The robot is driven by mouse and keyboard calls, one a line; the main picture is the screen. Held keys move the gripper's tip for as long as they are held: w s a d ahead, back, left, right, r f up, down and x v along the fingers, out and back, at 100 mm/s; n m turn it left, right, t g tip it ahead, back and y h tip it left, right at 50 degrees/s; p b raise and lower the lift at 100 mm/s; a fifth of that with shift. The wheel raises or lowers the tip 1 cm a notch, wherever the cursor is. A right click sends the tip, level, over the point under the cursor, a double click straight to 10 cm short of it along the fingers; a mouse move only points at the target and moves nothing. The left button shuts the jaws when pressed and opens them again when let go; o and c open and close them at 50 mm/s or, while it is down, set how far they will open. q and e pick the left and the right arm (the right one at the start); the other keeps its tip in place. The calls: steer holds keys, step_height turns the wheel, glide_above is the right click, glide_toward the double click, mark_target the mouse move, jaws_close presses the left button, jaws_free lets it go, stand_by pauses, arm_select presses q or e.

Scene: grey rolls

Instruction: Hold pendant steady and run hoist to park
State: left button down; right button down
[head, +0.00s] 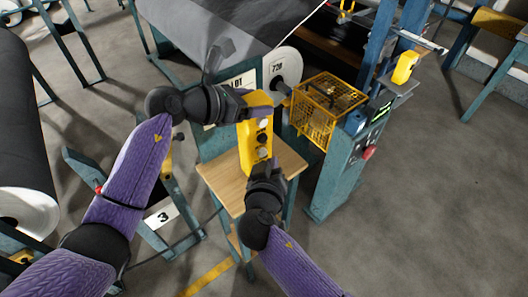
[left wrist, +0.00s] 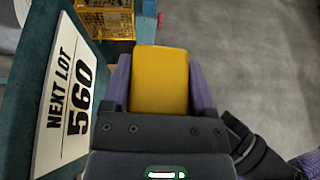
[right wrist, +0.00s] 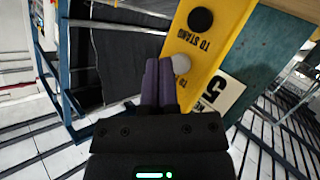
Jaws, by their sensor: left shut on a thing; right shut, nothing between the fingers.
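The yellow pendant (head: 249,150) hangs upright above a small wooden table in the head view, with black and pale buttons on its face. My left gripper (head: 242,104) is shut on its upper part; the yellow casing (left wrist: 160,80) fills the gap between the fingers in the left wrist view. My right gripper (head: 264,164) is shut and empty at the pendant's lower end. In the right wrist view its fingertips (right wrist: 166,64) are beside the pale button (right wrist: 182,64); I cannot tell whether they touch it. A black button (right wrist: 200,19) and "TO STAND" lettering show there.
The wooden table (head: 222,180) is below the pendant. A yellow wire basket (head: 318,105) and blue post (head: 333,180) with a red button (head: 369,152) stand right. A dark roll (head: 20,120) lies left. A "NEXT LOT 560" sign (left wrist: 68,95) is close to my left gripper. Floor at right is clear.

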steer(key=s+d, duration=0.1)
steer(key=s, duration=0.2)
steer(key=s+d, duration=0.1)
steer(key=shift+s+d, duration=0.15)
steer(key=shift+d, duration=0.2)
stand_by(1.2)
arm_select(q)
jaws_free()
steer(key=v, duration=1.2)
